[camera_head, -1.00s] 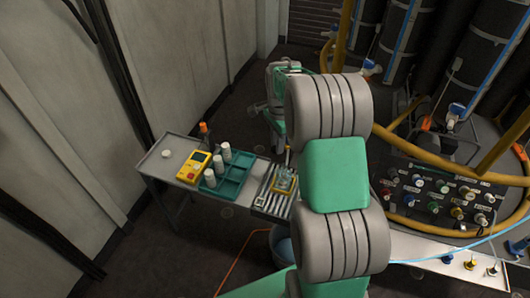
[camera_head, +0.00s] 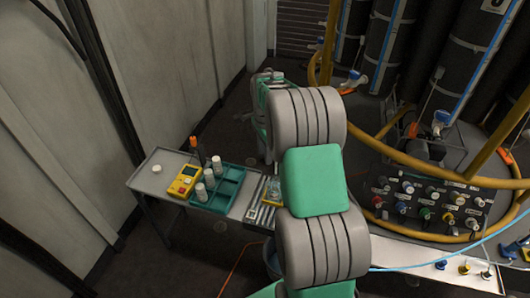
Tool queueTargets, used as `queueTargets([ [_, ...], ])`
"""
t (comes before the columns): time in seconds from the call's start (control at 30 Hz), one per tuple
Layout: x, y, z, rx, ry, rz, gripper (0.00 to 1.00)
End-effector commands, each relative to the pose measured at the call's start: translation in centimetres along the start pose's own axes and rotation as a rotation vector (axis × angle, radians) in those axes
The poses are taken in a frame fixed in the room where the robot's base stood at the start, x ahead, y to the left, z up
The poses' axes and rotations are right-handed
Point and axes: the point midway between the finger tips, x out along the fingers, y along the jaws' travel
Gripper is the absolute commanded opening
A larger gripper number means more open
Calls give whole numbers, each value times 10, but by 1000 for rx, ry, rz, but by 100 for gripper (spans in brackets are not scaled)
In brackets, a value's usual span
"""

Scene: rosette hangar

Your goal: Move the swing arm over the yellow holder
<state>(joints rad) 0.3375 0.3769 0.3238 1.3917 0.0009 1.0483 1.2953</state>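A small yellow-edged piece (camera_head: 272,190), which may be the yellow holder, sits at the right end of the grey side table (camera_head: 146,182). My arm partly covers it. I cannot make out the swing arm. My large grey and green arm fills the middle of the view. A smaller grey and green part beyond it, at the upper left of the arm, seems to be its far end. My gripper's fingers are hidden or too small to tell, so neither their opening nor any contact shows.
The table carries a yellow meter (camera_head: 187,181), a teal tray (camera_head: 229,188) with white cylinders, and a small white round item (camera_head: 158,169). A ringed yellow rail (camera_head: 440,172) and a knob panel (camera_head: 430,205) stand to the right. Dark floor lies left of the table.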

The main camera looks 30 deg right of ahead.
Motion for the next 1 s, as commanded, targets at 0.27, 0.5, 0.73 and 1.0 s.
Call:
queueTargets([
  [0.27,-1,0,0,-2,0,0,42],
  [0.5,-38,-1,0,-1,1,-4,42],
  [0.73,-74,0,0,-1,0,0,42],
  [1.0,-78,0,0,-1,0,0,42],
])
